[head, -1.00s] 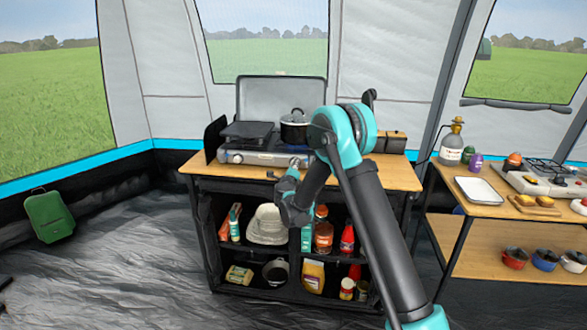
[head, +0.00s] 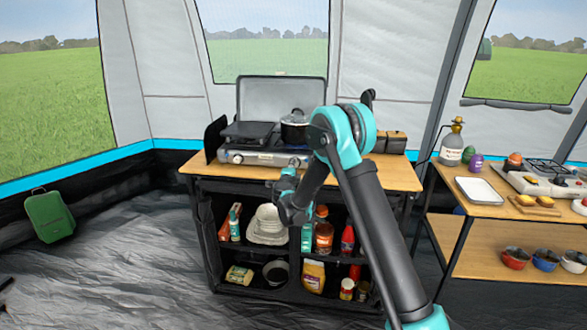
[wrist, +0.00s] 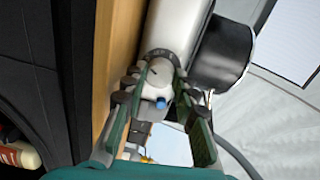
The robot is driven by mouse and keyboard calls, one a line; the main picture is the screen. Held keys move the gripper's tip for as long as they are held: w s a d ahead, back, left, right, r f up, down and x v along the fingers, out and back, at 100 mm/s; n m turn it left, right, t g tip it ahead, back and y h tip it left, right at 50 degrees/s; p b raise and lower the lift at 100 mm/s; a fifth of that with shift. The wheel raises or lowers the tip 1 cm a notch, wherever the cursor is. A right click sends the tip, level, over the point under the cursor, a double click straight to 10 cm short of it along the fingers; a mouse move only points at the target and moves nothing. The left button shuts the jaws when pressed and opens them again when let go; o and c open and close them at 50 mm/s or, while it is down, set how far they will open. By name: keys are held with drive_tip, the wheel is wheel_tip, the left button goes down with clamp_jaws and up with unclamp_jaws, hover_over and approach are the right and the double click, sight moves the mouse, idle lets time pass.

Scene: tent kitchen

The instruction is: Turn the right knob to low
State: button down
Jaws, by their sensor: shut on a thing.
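The camping stove (head: 268,158) stands on the wooden-topped cabinet, its lid raised. Its right knob (wrist: 158,70) is a pale round dial with dark marks around it in the wrist view. My gripper (wrist: 161,82) has its green fingers on either side of this knob and is shut on it. In the head view my gripper (head: 289,172) is at the stove's front right, and the right knob is hidden behind it. I cannot read which setting the knob points to. The left knob (head: 237,158) is in plain view.
A black pot (head: 295,130) sits on the right burner, close above my gripper. A dark griddle (head: 249,132) covers the left burner. The cabinet top (head: 398,173) has free room to the right. Cabinet shelves below hold bottles and packets. A side table (head: 500,213) stands at right.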

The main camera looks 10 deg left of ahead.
idle(0.3)
drive_tip(key=c, duration=1.2)
unclamp_jaws()
